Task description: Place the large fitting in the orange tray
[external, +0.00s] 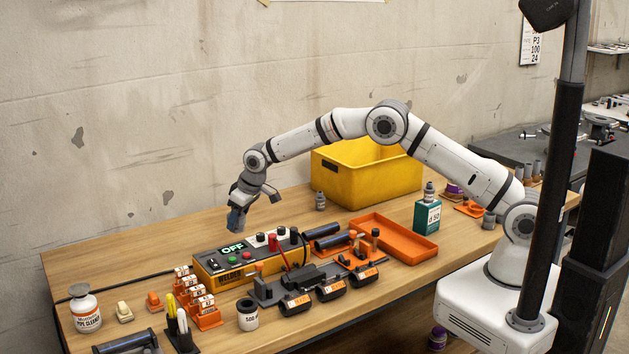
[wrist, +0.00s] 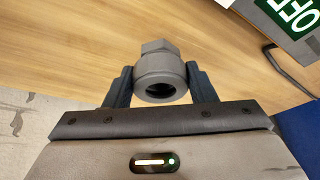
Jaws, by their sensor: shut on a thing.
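My gripper (external: 237,217) hangs above the wooden bench, behind and left of the welder box. In the wrist view its two dark fingers (wrist: 160,72) are shut on the large fitting (wrist: 158,66), a grey piece with a hex end and a round open mouth facing the camera. The fitting is clear of the bench. In the external view I cannot make it out apart from the fingers. The orange tray (external: 402,241) lies on the bench to the right of my gripper, and its visible floor looks empty.
The welder box (external: 233,261) with a green OFF display stands between my gripper and the bench front. Dark pipes (external: 325,231) on an orange holder lie left of the tray. A yellow bin (external: 368,182) stands behind it; a green box (external: 427,216) is at its right.

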